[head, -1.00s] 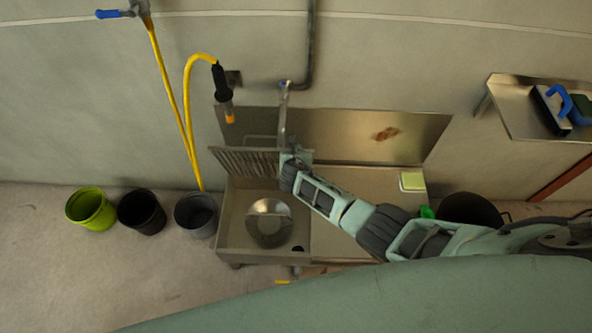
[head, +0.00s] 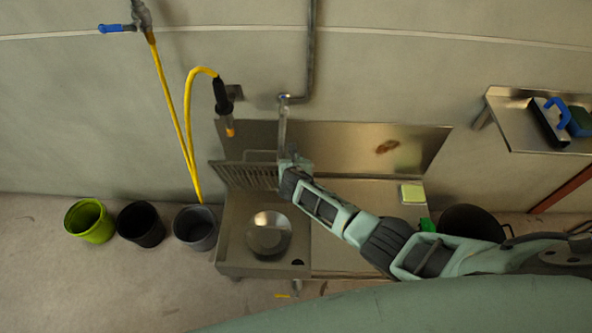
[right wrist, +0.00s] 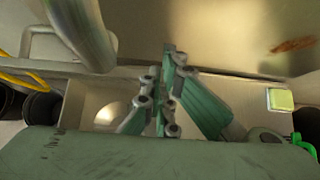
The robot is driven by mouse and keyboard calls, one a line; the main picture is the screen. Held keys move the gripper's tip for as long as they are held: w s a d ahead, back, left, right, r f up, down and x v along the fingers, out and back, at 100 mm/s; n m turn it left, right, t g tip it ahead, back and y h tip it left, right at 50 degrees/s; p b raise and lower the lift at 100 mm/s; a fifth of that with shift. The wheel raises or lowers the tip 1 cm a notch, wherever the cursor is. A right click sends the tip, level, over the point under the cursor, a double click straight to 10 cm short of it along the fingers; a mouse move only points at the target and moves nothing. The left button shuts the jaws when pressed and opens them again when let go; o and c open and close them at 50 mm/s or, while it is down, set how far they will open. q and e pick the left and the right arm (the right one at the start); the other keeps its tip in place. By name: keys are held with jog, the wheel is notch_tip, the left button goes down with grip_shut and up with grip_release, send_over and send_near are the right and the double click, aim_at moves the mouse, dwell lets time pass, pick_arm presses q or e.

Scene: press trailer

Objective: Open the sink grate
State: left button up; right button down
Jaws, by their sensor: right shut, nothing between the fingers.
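The sink grate (head: 240,173), a row of parallel metal bars, stands raised at the back of the steel sink basin (head: 233,221), tilted up toward the splashback. A round metal bowl or pot (head: 269,234) lies in the basin under it. My right gripper (head: 293,163) is at the right end of the raised grate, below the tap pipe; whether it touches the grate I cannot tell. In the right wrist view the gripper (right wrist: 165,85) is shut with nothing between its fingers. My left gripper is not in view.
Green (head: 88,221), black (head: 141,224) and grey (head: 195,229) buckets stand left of the sink. A yellow hose (head: 190,140) hangs behind. A sponge (head: 412,193) lies on the counter's right. A wall shelf (head: 512,117) holds brushes.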

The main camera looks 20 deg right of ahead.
jog(key=v, duration=1)
jog(key=shift+s+r, duration=0.2)
jog(key=shift+s, duration=0.05)
jog(key=s+d+f+m+g+y, duration=0.1)
jog(key=s+d+f+m+g, duration=0.1)
jog(key=s+f+m, duration=0.6)
jog(key=s+d+f+m+g+y, duration=0.1)
jog(key=s+d+f+m+g, duration=0.3)
jog(key=s+f, duration=0.8)
jog(key=s+d+f+m, duration=0.1)
jog(key=s+f+m, duration=0.4)
jog(key=s, duration=0.4)
jog(key=s+f+m+g, duration=0.1)
jog(key=s+f+m, duration=0.3)
jog(key=s+m, duration=0.3)
jog(key=s+d+f+m+g+y, duration=0.1)
jog(key=s+f+m, duration=0.4)
jog(key=s, duration=0.8)
jog(key=shift+d+f+m, duration=0.3)
jog(key=shift+m, duration=0.2)
